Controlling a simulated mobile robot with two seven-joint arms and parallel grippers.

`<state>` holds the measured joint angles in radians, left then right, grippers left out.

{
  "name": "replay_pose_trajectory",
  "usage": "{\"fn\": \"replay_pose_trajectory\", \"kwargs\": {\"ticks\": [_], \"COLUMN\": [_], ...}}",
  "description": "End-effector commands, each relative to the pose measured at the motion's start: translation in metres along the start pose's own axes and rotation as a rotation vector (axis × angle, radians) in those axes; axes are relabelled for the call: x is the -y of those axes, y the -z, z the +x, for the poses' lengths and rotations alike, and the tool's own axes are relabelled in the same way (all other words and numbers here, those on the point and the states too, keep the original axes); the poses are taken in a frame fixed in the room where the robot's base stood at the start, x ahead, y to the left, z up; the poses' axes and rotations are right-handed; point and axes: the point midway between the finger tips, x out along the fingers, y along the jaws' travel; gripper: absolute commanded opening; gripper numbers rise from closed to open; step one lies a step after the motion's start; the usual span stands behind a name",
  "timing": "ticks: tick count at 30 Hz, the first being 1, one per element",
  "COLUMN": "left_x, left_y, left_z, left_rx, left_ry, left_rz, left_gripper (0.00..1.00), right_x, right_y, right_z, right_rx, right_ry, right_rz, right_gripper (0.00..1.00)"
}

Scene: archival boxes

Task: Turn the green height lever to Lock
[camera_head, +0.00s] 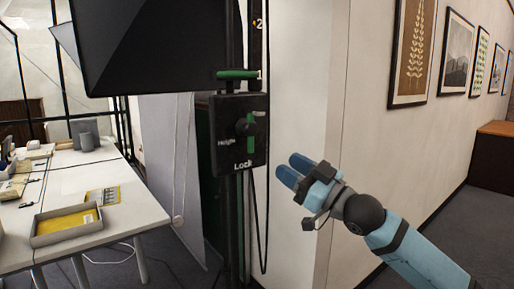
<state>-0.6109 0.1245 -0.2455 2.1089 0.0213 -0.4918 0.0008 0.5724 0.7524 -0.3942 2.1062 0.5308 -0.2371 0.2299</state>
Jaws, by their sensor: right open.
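A black control box (238,157) is mounted on a dark upright post, with white "Height" and "Lock" lettering on its face. The green height lever (251,145) sits at a dark round knob on this box. Its green part stands roughly upright, just above and right of the word "Lock". A second green bar (237,75) lies level above the box, beside a "1" mark. My right gripper (291,169) is open, with blue fingertips, to the right of and a little below the box. It appears apart from the lever, with nothing between its fingers. My left gripper is out of view.
A large black hood (150,45) hangs at upper left. A white table (120,207) at left holds a grey tray (68,232) with a yellow inside. A white wall corner (303,100) stands just behind my right gripper. A dark cable hangs below the box.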

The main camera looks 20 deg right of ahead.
Motion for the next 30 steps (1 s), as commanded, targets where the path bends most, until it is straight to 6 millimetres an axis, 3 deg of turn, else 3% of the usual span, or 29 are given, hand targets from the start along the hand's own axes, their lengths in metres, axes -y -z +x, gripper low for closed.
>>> {"fn": "replay_pose_trajectory", "kwargs": {"ticks": [6, 12, 18, 26, 30], "left_x": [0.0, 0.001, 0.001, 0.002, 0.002], "left_y": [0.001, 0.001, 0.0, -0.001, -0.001], "left_z": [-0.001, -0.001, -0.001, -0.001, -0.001], "left_rx": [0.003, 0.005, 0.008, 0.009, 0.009], "left_ry": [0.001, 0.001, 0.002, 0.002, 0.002], "left_rz": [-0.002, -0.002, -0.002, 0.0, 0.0], "left_gripper": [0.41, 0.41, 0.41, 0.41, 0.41], "right_x": [0.001, 0.0, 0.0, 0.001, 0.0], "right_y": [0.002, 0.001, 0.0, -0.001, 0.0], "right_z": [0.05, 0.081, 0.094, 0.095, 0.095], "right_rx": [-0.002, -0.001, 0.001, 0.001, 0.001], "right_ry": [0.001, 0.0, 0.0, 0.001, 0.0], "right_rz": [0.001, 0.0, -0.001, -0.001, -0.001], "right_gripper": [0.41, 0.41, 0.41, 0.41, 0.14]}}
